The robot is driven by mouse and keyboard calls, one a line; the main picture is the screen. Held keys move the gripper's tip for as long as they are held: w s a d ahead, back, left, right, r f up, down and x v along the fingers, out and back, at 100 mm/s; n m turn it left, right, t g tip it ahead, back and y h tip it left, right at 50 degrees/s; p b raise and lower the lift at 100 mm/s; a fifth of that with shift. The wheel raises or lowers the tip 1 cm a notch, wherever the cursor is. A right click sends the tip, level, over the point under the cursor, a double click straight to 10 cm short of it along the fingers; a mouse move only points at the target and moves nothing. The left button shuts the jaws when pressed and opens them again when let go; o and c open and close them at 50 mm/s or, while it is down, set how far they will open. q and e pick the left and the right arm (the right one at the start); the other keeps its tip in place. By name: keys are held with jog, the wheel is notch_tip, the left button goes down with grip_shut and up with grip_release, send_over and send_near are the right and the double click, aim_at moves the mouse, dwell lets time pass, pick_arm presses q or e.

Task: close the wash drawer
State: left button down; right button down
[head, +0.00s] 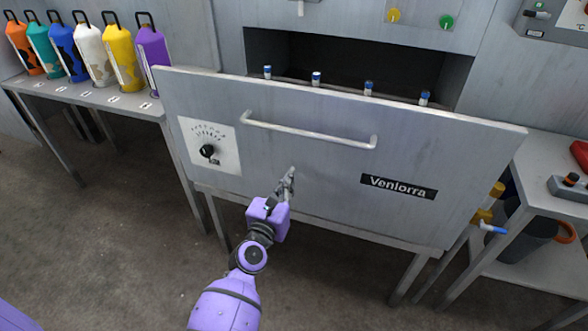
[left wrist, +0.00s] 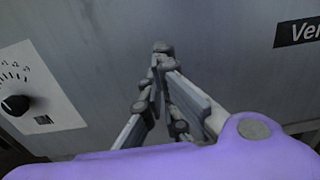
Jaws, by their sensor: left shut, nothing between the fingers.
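The wash drawer (head: 300,165) is a wide grey metal front with a light bar handle (head: 308,132), a dial panel at its left and a "Veniorra" label. It stands out from the machine, and the dark opening (head: 350,75) shows behind its top edge. My left gripper (head: 291,172) is shut and empty in front of the drawer, below the handle. In the left wrist view its fingertips (left wrist: 162,48) meet close to the grey front (left wrist: 215,40), between dial and label. I cannot tell whether they touch it. My right gripper is not in view.
Several blue-capped pegs (head: 316,78) show behind the drawer's top edge. A side table (head: 130,100) with several coloured bottles stands at the left. A second table (head: 550,200) with a grey box stands at the right. The floor in front is clear.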

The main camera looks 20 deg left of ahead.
aim_at(297, 163)
pick_arm(q)
jog(key=shift+w, duration=2.7)
jog(key=shift+w+a, duration=0.1)
